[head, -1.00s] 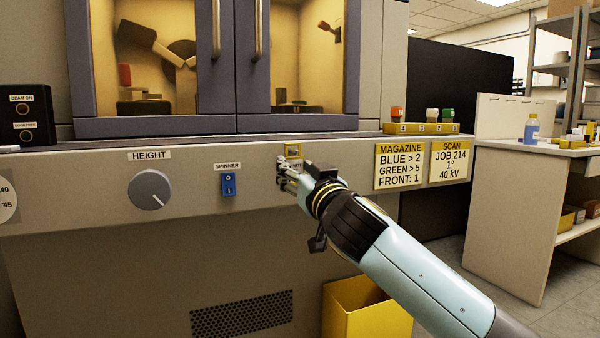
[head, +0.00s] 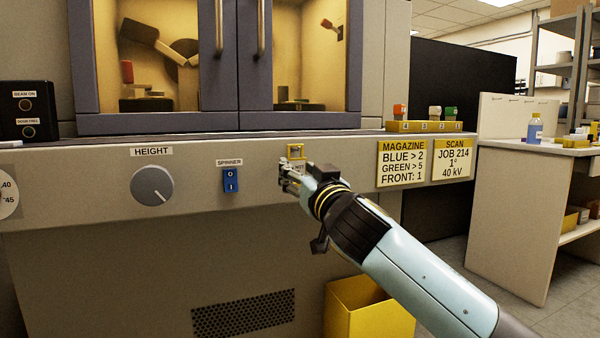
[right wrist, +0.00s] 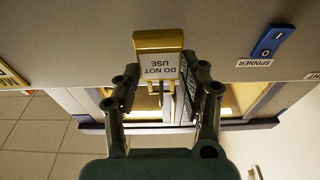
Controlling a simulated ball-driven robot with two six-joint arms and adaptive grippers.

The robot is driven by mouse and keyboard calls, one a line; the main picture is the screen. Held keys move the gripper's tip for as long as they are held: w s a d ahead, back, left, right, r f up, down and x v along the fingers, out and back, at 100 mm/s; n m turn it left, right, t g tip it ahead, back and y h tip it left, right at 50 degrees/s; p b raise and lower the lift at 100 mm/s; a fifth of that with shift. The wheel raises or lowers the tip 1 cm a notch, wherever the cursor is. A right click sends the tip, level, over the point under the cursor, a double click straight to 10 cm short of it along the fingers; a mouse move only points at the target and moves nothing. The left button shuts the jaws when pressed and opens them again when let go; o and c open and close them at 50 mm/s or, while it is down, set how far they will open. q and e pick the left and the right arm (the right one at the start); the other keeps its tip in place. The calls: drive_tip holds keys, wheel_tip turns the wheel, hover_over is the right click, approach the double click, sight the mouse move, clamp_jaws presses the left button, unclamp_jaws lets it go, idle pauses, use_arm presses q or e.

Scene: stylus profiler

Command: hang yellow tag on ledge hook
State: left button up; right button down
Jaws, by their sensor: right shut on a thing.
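The yellow tag (head: 296,151) with its white "DO NOT USE" label is at the front ledge, right of the spinner switch. In the right wrist view the yellow tag (right wrist: 158,40) appears upside down against the grey panel. My right gripper (head: 287,177) is shut on the tag; its fingers (right wrist: 165,88) lie either side of the label. A thin dark pin-like piece shows between the fingers, but I cannot tell whether it is the ledge hook or whether the tag is around it. My left gripper is out of view.
The height knob (head: 152,185) and blue spinner switch (head: 231,180) are left of my right gripper. The magazine sign (head: 402,165) is to its right. A yellow bin (head: 368,308) stands below my right arm. The cabinet doors above are shut.

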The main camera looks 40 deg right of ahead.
drive_tip(key=c, duration=0.6)
unclamp_jaws()
drive_tip(key=shift+c, duration=0.2)
drive_tip(key=shift+s, duration=0.1)
drive_tip(key=shift+c, duration=0.3)
drive_tip(key=shift+s+f, duration=0.2)
drive_tip(key=shift+s, duration=0.05)
drive_tip(key=b+v, duration=0.2)
drive_tip(key=v, duration=0.5)
drive_tip(key=shift+s, duration=0.15)
drive_tip(key=shift+s+a+r, duration=0.1)
drive_tip(key=v, duration=1.2)
